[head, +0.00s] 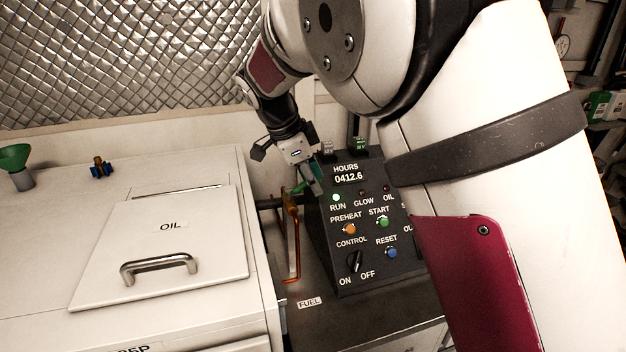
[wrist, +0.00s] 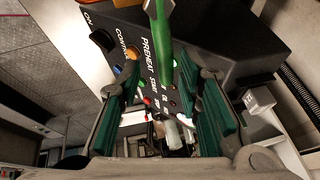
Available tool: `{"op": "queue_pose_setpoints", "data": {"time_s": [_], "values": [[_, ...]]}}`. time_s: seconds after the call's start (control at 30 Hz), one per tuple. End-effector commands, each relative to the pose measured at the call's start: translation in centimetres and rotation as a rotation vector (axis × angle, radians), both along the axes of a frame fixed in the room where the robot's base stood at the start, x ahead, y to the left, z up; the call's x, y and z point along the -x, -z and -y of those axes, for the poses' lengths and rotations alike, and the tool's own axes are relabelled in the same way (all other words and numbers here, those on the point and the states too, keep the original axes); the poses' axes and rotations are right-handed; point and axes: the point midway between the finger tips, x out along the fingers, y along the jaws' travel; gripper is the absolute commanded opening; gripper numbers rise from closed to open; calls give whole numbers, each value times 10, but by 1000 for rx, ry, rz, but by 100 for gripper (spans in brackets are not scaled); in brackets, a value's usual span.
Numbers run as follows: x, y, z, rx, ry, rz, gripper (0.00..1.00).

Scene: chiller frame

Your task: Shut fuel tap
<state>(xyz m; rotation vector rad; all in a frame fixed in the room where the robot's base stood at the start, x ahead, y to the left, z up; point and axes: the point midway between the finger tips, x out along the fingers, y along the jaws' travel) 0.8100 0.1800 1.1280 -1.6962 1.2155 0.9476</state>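The fuel tap's green lever (head: 299,188) shows beside the left edge of the black control panel, at the top of an orange fuel pipe (head: 292,240). A FUEL label (head: 309,302) lies on the ledge below. My gripper (head: 309,187) is at the lever, pointing down. In the wrist view the green lever (wrist: 160,32) reaches in from the top, between the two green-padded fingers of my gripper (wrist: 168,82). The fingers are wide apart, with gaps showing on both sides of the lever. The tap's body is mostly hidden, and I cannot tell whether a finger touches the lever.
The control panel (head: 350,225) stands close to the right of my gripper, with buttons and a CONTROL switch (head: 356,261). A white cabinet with an OIL lid (head: 170,250) is to the left. A green funnel (head: 15,158) and a small brass-and-blue fitting (head: 102,167) stand on it.

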Motion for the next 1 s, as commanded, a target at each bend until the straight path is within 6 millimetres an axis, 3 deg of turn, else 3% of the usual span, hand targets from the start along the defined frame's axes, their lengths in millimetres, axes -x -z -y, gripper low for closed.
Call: {"op": "queue_pose_setpoints", "data": {"time_s": [0.4, 0.6, 1.0], "values": [[19, -70, -27, -2, -2, 2, 32], [27, -95, -36, -1, 0, 0, 32], [30, -104, -39, 0, 1, -2, 32]]}}
